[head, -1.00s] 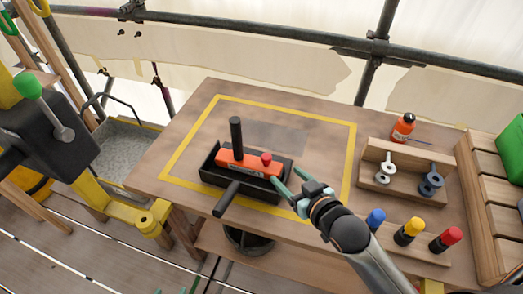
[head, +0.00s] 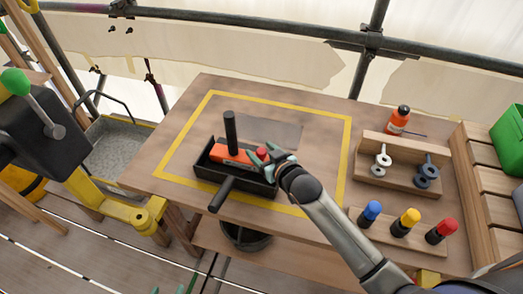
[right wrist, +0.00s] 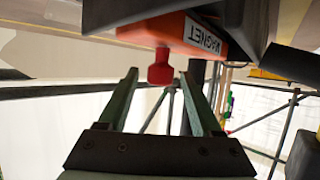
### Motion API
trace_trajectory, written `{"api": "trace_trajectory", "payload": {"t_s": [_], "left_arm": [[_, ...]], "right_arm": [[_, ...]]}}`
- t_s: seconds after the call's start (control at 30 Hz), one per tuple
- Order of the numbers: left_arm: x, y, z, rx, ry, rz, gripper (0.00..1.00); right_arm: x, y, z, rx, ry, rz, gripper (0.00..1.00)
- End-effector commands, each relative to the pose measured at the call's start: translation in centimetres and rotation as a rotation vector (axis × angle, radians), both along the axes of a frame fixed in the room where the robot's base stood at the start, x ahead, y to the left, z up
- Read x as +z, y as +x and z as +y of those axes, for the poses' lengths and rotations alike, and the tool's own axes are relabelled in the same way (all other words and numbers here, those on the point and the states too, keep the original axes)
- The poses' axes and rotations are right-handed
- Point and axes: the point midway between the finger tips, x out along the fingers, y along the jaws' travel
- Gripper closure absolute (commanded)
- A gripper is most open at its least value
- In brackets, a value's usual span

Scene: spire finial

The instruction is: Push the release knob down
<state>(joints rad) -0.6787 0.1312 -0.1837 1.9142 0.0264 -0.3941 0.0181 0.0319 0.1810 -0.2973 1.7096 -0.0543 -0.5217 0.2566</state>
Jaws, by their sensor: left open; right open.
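The release knob, a small red cap, stands on the right end of an orange magnet block (head: 231,152) with a black upright handle (head: 230,128). The block sits in a black tray (head: 262,188) on the table. My right gripper (head: 268,158) is open at the knob, partly hiding it in the head view. In the right wrist view the red knob (right wrist: 160,70) shows between the tips of the open fingers (right wrist: 161,78), with gaps on both sides. The block's "MAGNET" label (right wrist: 202,34) shows there too. My left gripper (head: 168,289) barely shows its fingertips, apart, at the bottom edge.
A wooden rack (head: 398,171) with grey eye fittings, an orange bottle (head: 398,120) and blue, yellow and red-capped pegs (head: 405,222) stand on the right. A black bar (head: 221,195) juts from the tray's front.

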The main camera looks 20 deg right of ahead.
Motion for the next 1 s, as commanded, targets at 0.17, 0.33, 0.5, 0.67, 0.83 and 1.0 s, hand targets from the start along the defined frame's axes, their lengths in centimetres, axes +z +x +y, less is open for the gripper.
{"api": "trace_trajectory", "payload": {"t_s": [0.17, 0.33, 0.5, 0.67, 0.83, 1.0], "left_arm": [[-0.03, 0.00, 0.00, 0.000, 0.000, 0.000, 0.34], [-0.03, 0.00, 0.00, 0.000, 0.000, 0.000, 0.34], [-0.03, 0.00, -0.01, 0.000, 0.000, 0.000, 0.34], [-0.02, -0.01, -0.01, 0.000, 0.000, 0.000, 0.34], [-0.02, -0.01, -0.01, 0.000, 0.000, 0.000, 0.34], [-0.02, -0.01, -0.01, 0.000, 0.000, 0.000, 0.34]], "right_arm": [[-0.12, 0.32, 0.09, 0.000, 0.000, 0.000, 0.34], [-0.13, 0.30, 0.08, 0.000, 0.000, 0.000, 0.34], [-0.12, 0.28, 0.06, 0.000, 0.000, 0.000, 0.53], [-0.12, 0.27, 0.05, 0.000, 0.000, 0.000, 0.71], [-0.12, 0.27, 0.04, 0.000, 0.000, 0.001, 0.90], [-0.13, 0.27, 0.04, 0.000, 0.000, 0.001, 1.00]]}}
